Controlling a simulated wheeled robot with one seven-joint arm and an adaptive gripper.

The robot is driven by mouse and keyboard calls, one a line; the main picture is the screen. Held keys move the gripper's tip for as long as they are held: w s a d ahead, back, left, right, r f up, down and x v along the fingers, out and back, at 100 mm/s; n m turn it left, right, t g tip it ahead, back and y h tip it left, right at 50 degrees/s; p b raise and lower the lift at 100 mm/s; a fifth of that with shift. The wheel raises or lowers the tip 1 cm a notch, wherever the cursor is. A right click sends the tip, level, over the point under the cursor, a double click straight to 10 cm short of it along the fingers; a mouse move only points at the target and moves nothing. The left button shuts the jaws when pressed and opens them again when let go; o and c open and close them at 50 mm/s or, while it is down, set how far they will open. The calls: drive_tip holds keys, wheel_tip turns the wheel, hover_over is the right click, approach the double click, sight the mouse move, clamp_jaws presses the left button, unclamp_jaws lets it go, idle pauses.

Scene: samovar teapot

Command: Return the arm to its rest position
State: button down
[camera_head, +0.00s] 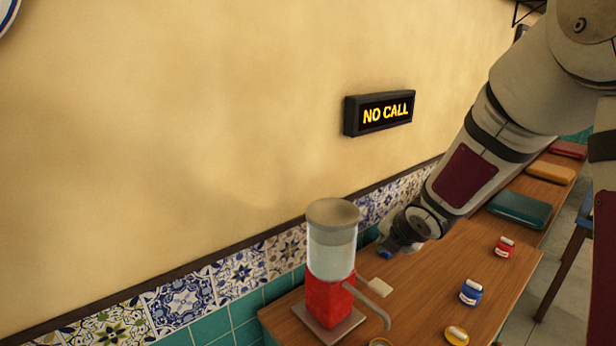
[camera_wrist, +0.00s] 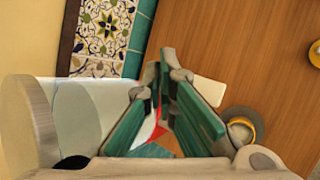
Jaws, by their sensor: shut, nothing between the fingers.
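My arm comes in from the upper right in the head view and reaches down over the wooden table (camera_head: 430,283). My gripper is mostly hidden behind the wrist in the head view, close behind the red dispenser (camera_head: 328,296). In the wrist view my gripper (camera_wrist: 164,62) has its green-padded fingers together at the tips, with nothing between them. The dispenser has a clear tank and a round beige lid (camera_head: 333,212). Its tank (camera_wrist: 95,98) lies just left of the fingers in the wrist view. I cannot tell whether they touch.
A blue jar (camera_head: 471,292), a red jar (camera_head: 505,246) and a yellow-topped jar (camera_head: 456,336) stand on the table. The tiled wall (camera_head: 240,272) runs along its back edge. A lit "NO CALL" sign (camera_head: 380,113) hangs above. The table between the dispenser and the jars is mostly clear.

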drive_tip(key=s+d+r+m+g+h, duration=0.1)
drive_tip(key=s+d+r+m+h, duration=0.2)
drive_tip(key=s+r+m, duration=0.95)
drive_tip(key=s+a+r+m+g+y, duration=0.1)
drive_tip(key=s+a+m, duration=0.1)
drive_tip(key=s+m, duration=0.5)
drive_tip(key=s+a+r+m+g+y, duration=0.1)
drive_tip(key=s+a+m, duration=0.1)
drive_tip(key=s+m, duration=0.5)
drive_tip(key=s, duration=0.6)
drive_tip(key=shift+a, duration=0.4)
